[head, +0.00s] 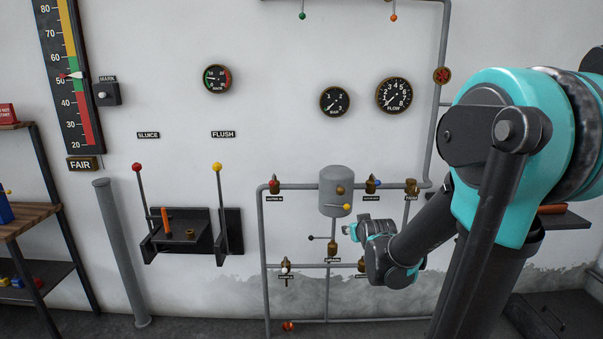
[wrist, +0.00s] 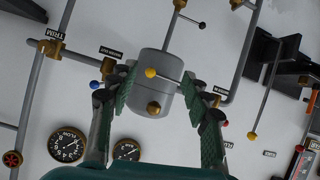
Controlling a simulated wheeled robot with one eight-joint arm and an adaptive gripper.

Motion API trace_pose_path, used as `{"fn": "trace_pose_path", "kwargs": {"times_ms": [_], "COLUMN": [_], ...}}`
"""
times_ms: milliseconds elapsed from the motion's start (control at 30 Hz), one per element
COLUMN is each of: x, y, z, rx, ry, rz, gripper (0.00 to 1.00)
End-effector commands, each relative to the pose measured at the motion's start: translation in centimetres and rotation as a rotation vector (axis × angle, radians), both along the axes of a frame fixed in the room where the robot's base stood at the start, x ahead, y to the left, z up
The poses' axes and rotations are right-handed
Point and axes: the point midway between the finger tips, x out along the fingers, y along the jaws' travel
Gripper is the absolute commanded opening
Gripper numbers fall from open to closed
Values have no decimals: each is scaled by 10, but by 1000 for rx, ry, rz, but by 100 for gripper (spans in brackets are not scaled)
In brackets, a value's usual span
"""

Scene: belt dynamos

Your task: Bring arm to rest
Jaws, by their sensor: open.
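My gripper (head: 366,228) is in front of the pipework at the lower right of the wall, with my arm reaching in from the right. In the wrist view my gripper (wrist: 164,88) is open, its two green-padded fingers spread apart. A grey tank (head: 336,190) with a yellow-knobbed lever (head: 346,207) is just above and left of my gripper in the head view. In the wrist view the tank (wrist: 158,62) and yellow knob (wrist: 151,73) show between the fingers, beyond them. I see nothing held. Whether a finger touches the lever cannot be told.
Pipes with several small valves surround the tank, including a black-knobbed lever (head: 311,238) close to my gripper. Red-knobbed (head: 137,168) and yellow-knobbed (head: 217,168) levers stand at a black wall shelf (head: 182,246). A wooden-topped rack (head: 28,217) is at left. Gauges hang above.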

Motion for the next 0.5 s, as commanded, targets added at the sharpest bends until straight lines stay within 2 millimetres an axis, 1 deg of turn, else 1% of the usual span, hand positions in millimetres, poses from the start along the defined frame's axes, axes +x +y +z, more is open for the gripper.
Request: {"fn": "trace_pose_path", "kwargs": {"times_ms": [33, 67, 100, 167, 200, 300, 400, 500], "x": [-27, -43, -65, -98, -120, -170, -209, -234], "y": [-3, -4, -5, -7, -7, -9, -9, -9], "z": [-16, -25, -38, -57, -69, -92, -109, -119], "rx": [13, 21, 30, 45, 55, 73, 85, 94], "ry": [80, 129, 197, 296, 359, 496, 601, 668], "rz": [-12, -20, -29, -45, -55, -78, -96, -107], "gripper": [49, 49, 49, 49, 49, 49, 49, 49]}}
